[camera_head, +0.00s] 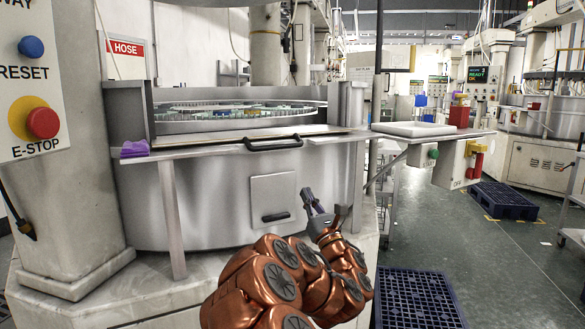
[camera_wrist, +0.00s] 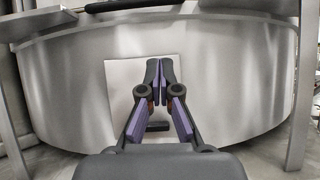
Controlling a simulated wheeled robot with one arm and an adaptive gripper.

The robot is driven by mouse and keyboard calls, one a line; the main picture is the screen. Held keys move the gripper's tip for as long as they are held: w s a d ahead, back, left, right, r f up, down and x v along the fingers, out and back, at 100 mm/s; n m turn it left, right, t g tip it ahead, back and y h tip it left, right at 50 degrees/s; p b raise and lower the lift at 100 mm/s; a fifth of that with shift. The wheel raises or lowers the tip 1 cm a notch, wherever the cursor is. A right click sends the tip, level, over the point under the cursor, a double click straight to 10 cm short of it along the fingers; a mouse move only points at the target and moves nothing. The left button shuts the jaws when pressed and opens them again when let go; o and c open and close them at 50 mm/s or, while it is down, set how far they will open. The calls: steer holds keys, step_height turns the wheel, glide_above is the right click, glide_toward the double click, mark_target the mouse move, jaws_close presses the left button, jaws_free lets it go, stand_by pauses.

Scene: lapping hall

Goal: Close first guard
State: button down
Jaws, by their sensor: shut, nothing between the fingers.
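The lapping machine in front of me has a round steel tub (camera_head: 210,205) with a wide opening above it. A guard with a black bar handle (camera_head: 273,143) sits at the front, level with the tub's rim; the opening above it shows the round plate (camera_head: 235,112) inside. A small square panel (camera_head: 273,200) with a dark pull is on the tub's front; this panel also shows in the wrist view (camera_wrist: 118,75). My gripper (camera_head: 306,190) is shut and empty, in front of the tub, right of the panel and below the handle. In the wrist view my fingertips (camera_wrist: 160,65) meet before the panel.
A purple cloth (camera_head: 134,148) lies on the ledge at left. A side shelf (camera_head: 415,130) with a white tray and red item juts out at right. An E-stop post (camera_head: 40,120) stands at left. Dark pallets (camera_head: 415,298) lie on the floor at right.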

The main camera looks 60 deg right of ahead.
steer(key=shift+n+t+y, duration=0.3)
steer(key=shift+n, duration=0.3)
steer(key=shift+s+a+r+b+x, duration=0.2)
steer(key=shift+r+b+x, duration=0.15)
steer(key=shift+x, duration=1.7)
steer(key=shift+s+a+r+b+x, duration=0.1)
steer(key=shift+s+r+b+x, duration=0.25)
steer(key=shift+x, duration=1.7)
steer(key=shift+s+a+r+b+x, duration=0.1)
steer(key=shift+r+b+x, duration=0.25)
steer(key=shift+x, duration=1.7)
steer(key=shift+s+r, duration=0.1)
steer(key=shift+r, duration=0.05)
steer(key=shift+s+r+p, duration=0.1)
steer(key=shift+r+p, duration=0.55)
steer(key=shift+p, duration=0.3)
